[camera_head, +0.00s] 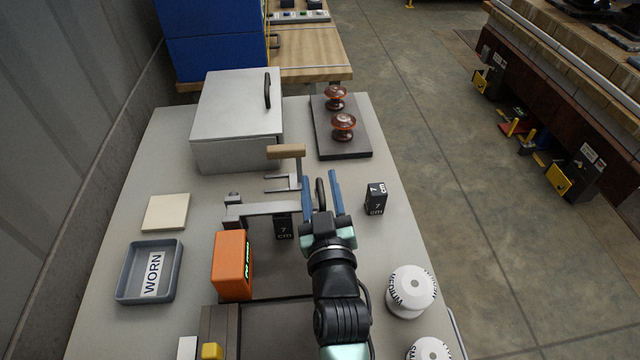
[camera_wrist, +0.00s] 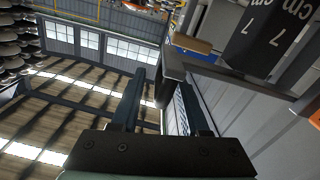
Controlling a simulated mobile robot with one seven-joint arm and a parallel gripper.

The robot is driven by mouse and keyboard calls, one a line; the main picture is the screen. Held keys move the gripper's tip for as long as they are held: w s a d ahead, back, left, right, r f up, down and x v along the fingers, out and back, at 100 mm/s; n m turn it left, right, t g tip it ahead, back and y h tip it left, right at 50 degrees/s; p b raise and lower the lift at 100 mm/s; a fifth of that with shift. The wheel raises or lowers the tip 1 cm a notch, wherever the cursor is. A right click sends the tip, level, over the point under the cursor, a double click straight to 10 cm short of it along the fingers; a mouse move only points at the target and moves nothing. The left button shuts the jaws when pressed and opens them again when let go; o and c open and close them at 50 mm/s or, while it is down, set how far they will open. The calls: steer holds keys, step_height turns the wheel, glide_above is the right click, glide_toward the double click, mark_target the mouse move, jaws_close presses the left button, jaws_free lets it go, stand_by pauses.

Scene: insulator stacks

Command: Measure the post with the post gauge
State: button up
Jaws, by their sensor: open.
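A grey metal frame (camera_head: 262,210) with forked ends stands mid-table; it may be the post gauge, but I cannot tell for sure. A wooden grip (camera_head: 286,152) tops its far upright and also shows in the wrist view (camera_wrist: 191,43). My gripper (camera_head: 321,186) is open just right of the frame, its blue fingers pointing away. A dark rounded piece (camera_head: 320,194) shows between the fingers, apart from both in the head view. A black 7 cm block (camera_head: 283,227) stands by the frame, partly hidden. Another 7 cm block (camera_head: 376,198) stands right of my gripper. Which thing is the post is unclear.
An orange box (camera_head: 232,265) and a WORN tray (camera_head: 136,291) are at left. A grey lidded box (camera_head: 237,113) and a dark board (camera_head: 344,145) with brown insulators (camera_head: 343,127) are behind. White insulators (camera_head: 411,289) stand front right. A beige pad (camera_head: 166,212) lies left.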

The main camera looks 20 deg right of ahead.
jaws_close()
stand_by(1.4)
